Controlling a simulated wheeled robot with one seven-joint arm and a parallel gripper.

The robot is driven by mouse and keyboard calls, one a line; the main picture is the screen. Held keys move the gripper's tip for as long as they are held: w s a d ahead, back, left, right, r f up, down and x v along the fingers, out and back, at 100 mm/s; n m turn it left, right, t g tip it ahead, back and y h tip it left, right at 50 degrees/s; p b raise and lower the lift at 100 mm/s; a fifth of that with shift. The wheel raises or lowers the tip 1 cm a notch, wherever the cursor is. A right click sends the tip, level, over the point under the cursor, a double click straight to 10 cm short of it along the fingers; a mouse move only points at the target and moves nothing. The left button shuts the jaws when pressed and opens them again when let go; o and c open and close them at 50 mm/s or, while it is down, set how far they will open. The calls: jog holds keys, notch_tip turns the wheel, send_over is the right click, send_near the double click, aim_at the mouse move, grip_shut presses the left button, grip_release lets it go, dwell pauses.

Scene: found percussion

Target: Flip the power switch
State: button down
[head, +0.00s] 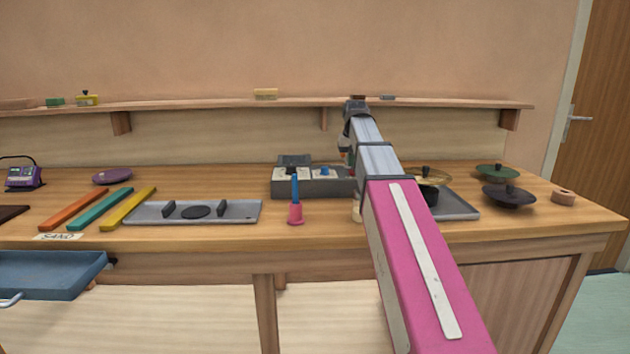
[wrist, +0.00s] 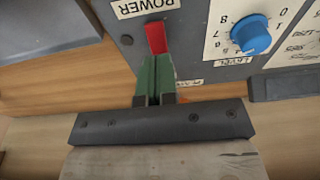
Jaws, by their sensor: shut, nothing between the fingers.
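The power switch (wrist: 156,37) is a red rocker or lever on a dark grey panel, below a white POWER label (wrist: 145,6) in the wrist view. My gripper (wrist: 155,64) has green fingers held together, with nothing between them. Its tips are right at the switch's lower end; whether they touch it I cannot tell. The grey control box (head: 310,188) stands on the workbench in the head view. There my arm reaches over the bench at the box's right side, and the fingers and switch are hidden.
A blue knob (wrist: 250,34) with a numbered dial is right of the switch. In the head view a pink-based blue-handled tool (head: 295,212) stands before the box. A grey tray (head: 231,212) is to its left, and a dark cymbal (head: 509,196) lies at right.

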aim_at(351, 171)
jog(key=shift+r, duration=2.7)
jog(key=shift+s, duration=0.1)
